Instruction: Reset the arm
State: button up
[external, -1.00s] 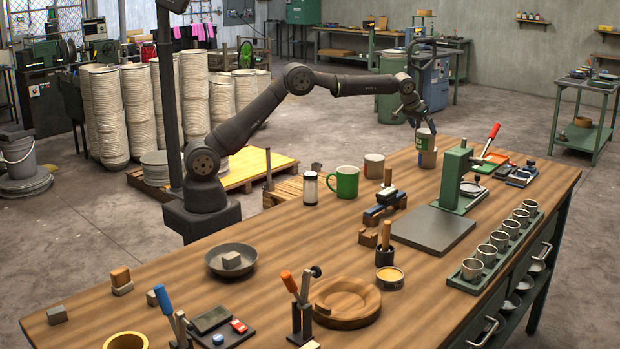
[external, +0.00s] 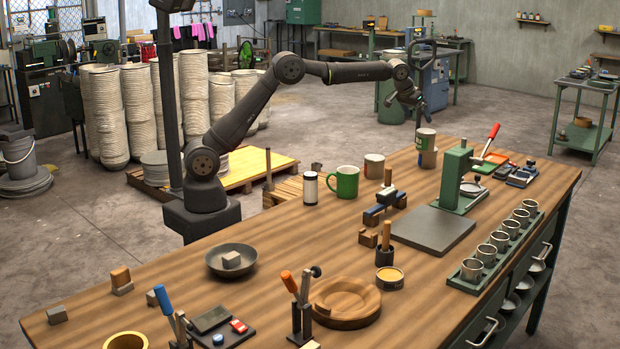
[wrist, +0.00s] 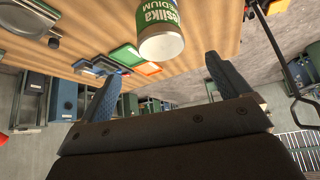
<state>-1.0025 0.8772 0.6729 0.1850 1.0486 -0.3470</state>
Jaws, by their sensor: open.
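My gripper (external: 418,108) is raised above the far end of the wooden workbench (external: 310,235), clear of everything on it. In the wrist view, my gripper (wrist: 165,82) shows two blue-grey fingers spread wide with nothing between them.
A green press (external: 457,180) stands close to the stacked can. A rack of metal cups (external: 493,245) lines the right edge. Air above the bench is free.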

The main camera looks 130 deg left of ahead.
aim_at(424, 131)
jog(key=x, duration=1.1)
jog(key=shift+a+f, duration=0.1)
jog(key=shift+f, duration=0.25)
jog(key=shift+r, duration=0.15)
